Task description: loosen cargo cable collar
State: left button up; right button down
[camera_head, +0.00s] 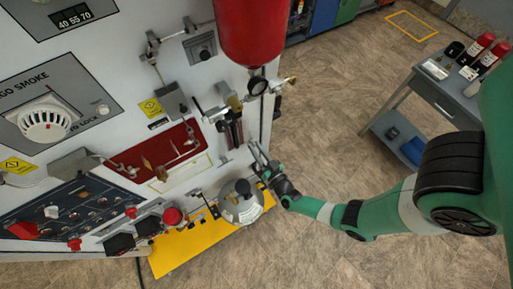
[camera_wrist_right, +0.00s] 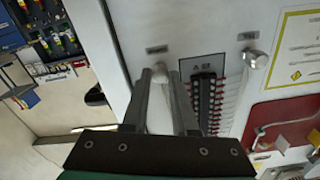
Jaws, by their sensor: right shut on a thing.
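My right gripper (camera_head: 260,160) reaches in from the right to the edge of the white trainer panel (camera_head: 120,60), beside a grey metal cylinder. In the right wrist view, my right gripper's two fingers (camera_wrist_right: 160,76) are close together on a pale, rounded part (camera_wrist_right: 158,105) that stands against the panel. This part looks like a collar, but its lower end is hidden behind the gripper's dark plate, and I cannot tell for sure that it is the cargo cable collar. My left gripper is not in view.
A grey domed cylinder (camera_head: 240,203) stands on the yellow base plate (camera_head: 185,252) near my gripper. A red tank (camera_head: 249,30) with a gauge (camera_head: 258,86) hangs above. A grey cart (camera_head: 445,98) stands at right. The floor between is clear.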

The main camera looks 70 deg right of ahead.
dwell(0.4)
jog(key=c, duration=0.7)
grip_release()
jog(key=shift+s+a, duration=0.35)
jog(key=shift+a, duration=0.05)
jog(key=shift+p+v, duration=0.85)
jog(key=shift+v, duration=4.5)
jog(key=shift+d, duration=0.1)
